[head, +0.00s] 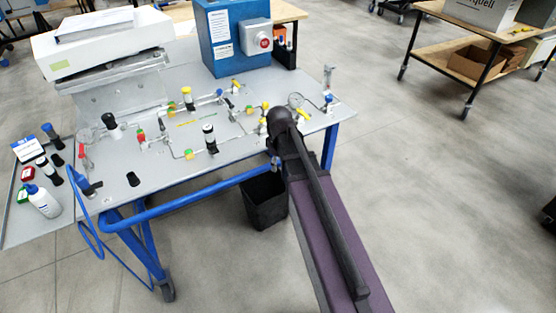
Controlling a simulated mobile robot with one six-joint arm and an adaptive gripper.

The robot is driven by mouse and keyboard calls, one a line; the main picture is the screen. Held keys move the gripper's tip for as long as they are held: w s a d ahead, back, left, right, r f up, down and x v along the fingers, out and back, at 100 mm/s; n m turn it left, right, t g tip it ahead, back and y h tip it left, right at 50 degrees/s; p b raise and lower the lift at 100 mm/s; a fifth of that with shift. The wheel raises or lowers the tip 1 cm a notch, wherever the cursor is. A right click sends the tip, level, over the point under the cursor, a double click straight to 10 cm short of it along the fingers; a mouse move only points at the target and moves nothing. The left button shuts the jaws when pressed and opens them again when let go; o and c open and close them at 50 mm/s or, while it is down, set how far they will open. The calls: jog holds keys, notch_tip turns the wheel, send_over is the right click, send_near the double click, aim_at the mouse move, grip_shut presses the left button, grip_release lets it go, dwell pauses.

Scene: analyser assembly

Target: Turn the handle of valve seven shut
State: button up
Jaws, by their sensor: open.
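Several small valves with coloured handles and thin tubing stand on the grey bench top (165,173) in the head view. Yellow ones include a tall one (188,98) and one at the back (235,85). A red-handled valve (141,137) is at the left, and a blue-topped one (328,100) is at the right. No number is legible, so I cannot tell which is valve seven or how its handle is set. My purple and dark arm reaches over the bench's front right edge, beside the right-hand yellow valves. My gripper cannot be made out; the arm hides that spot.
A blue box (222,55) with a red button (264,42) stands at the back. A white instrument (95,50) is at the back left. A black bin (264,203) is below the front edge. A squeeze bottle (42,203) stands at the left.

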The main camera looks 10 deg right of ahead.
jog(key=s+f+m+b, duration=0.2)
jog(key=f+b, duration=0.6)
jog(key=s+f+m+b, duration=0.2)
jog(key=s+f+b, duration=0.1)
jog(key=f+b, duration=0.5)
jog(key=shift+a+f, duration=0.15)
jog(key=shift+f, duration=0.15)
jog(key=shift+s, duration=0.15)
dwell(0.5)
jog(key=shift+s+a+m, duration=0.15)
jog(key=shift+s+m, duration=1.95)
jog(key=shift+s, duration=0.75)
jog(key=shift+s, duration=0.15)
